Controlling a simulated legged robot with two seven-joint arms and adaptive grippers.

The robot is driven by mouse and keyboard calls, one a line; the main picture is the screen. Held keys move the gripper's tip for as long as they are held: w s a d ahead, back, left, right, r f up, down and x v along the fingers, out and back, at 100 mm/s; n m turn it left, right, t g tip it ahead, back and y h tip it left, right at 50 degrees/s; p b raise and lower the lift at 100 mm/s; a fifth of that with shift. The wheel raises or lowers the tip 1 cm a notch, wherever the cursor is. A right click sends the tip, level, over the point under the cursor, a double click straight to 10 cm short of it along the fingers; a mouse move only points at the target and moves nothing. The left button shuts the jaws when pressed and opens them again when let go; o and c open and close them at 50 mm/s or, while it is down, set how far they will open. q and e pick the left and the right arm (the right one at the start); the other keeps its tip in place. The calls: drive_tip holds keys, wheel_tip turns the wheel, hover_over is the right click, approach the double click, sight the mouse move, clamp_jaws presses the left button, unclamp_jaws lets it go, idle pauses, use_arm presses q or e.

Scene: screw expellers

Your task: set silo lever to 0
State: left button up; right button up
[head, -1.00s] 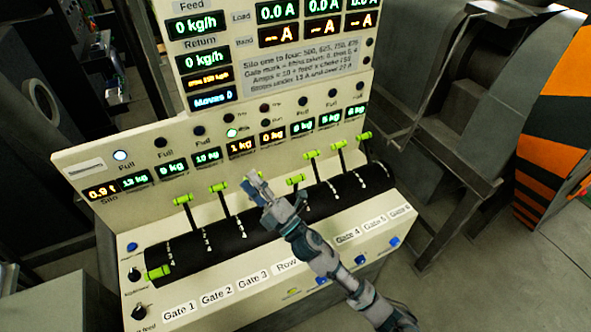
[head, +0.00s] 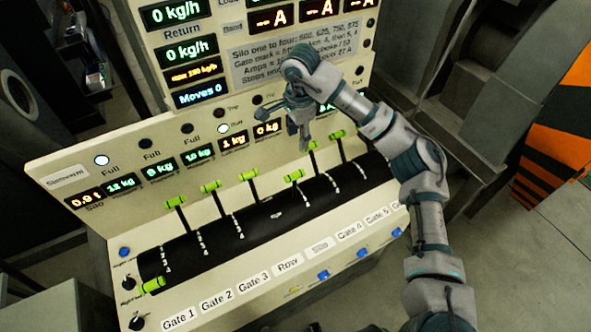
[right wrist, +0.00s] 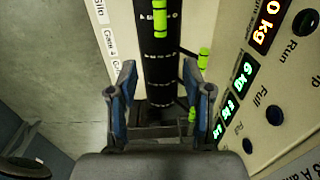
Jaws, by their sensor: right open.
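The silo lever (head: 294,176) has a bright green handle and stands on the black roller (head: 268,214), above the Silo label (head: 320,245). Its handle sits lower toward me than its neighbours' handles. In the right wrist view its handle (right wrist: 160,18) is near the top edge, beyond my fingertips. My right gripper (head: 305,140) points down above the panel, behind and above the silo lever, and hides part of the Gate 4 lever. In the right wrist view my right gripper (right wrist: 159,80) is open, with nothing between its fingers. My left gripper is not in view.
Other green levers stand along the roller, including Gate 3's (head: 210,186) and Row's (head: 248,174). A lever at the far left (head: 152,285) lies lowered. Behind them rises the cream display panel (head: 80,150). Blue buttons (head: 323,275) line the front edge.

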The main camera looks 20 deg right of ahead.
approach(294, 174)
drive_tip(key=f, duration=0.3)
drive_tip(key=f+p, duration=0.1)
drive_tip(key=f, duration=0.5)
drive_tip(key=shift+w+d+f+p, duration=0.3)
drive_tip(key=shift+p, duration=0.1)
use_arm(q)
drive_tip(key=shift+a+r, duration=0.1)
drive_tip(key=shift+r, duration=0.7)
use_arm(e)
drive_tip(key=shift+a, duration=0.2)
drive_tip(key=shift+a, duration=0.1)
clamp_jaws()
